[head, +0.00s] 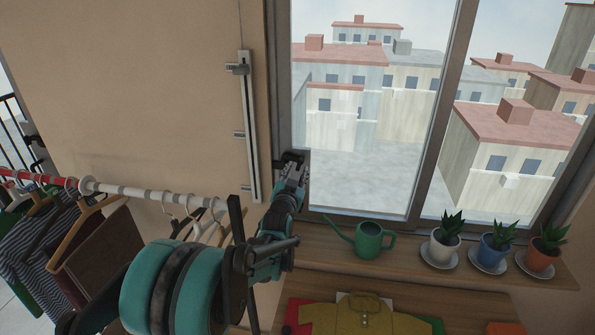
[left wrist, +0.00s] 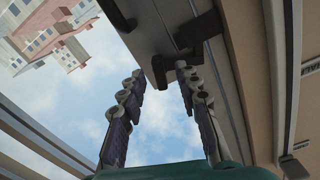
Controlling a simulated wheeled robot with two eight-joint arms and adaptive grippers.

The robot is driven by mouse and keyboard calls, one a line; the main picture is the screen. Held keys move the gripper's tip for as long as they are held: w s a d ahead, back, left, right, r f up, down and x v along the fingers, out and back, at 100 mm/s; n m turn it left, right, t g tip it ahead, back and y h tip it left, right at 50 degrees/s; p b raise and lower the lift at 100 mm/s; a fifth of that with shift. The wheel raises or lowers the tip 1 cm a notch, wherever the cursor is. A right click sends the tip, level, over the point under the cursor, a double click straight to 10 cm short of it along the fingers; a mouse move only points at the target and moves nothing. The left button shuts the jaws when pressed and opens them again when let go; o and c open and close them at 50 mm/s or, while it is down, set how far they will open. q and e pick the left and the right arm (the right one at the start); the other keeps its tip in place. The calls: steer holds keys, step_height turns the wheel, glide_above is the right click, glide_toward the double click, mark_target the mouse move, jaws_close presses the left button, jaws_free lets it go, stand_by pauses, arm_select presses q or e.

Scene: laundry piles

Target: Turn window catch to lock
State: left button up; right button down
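The window catch (left wrist: 201,36) is a dark block with a short lever, fixed on the grey window frame (left wrist: 154,28) in the left wrist view. Its lower dark part reaches down between my fingertips. My left gripper (left wrist: 160,72) has its two segmented fingers apart, one on each side of that part. I cannot tell whether either finger touches it. In the head view my left gripper (head: 291,162) is at the left side of the window frame (head: 281,100) and largely hides the catch. My right gripper is not in view.
A green watering can (head: 368,241) and several potted plants, one in a white pot (head: 441,248), stand on the wooden sill (head: 330,238). A clothes rail (head: 140,191) with hung clothes is at left. A folded mustard shirt (head: 362,317) lies below the sill.

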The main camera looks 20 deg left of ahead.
arm_select(q)
steer(key=shift+w+a, duration=0.1)
steer(key=shift+w, duration=0.55)
jaws_close()
steer(key=shift+f+n+b, duration=0.2)
steer(key=shift+n+b, duration=0.7)
steer(key=shift+b, duration=0.1)
steer(key=shift+r+n, duration=0.2)
steer(key=shift+n, duration=0.5)
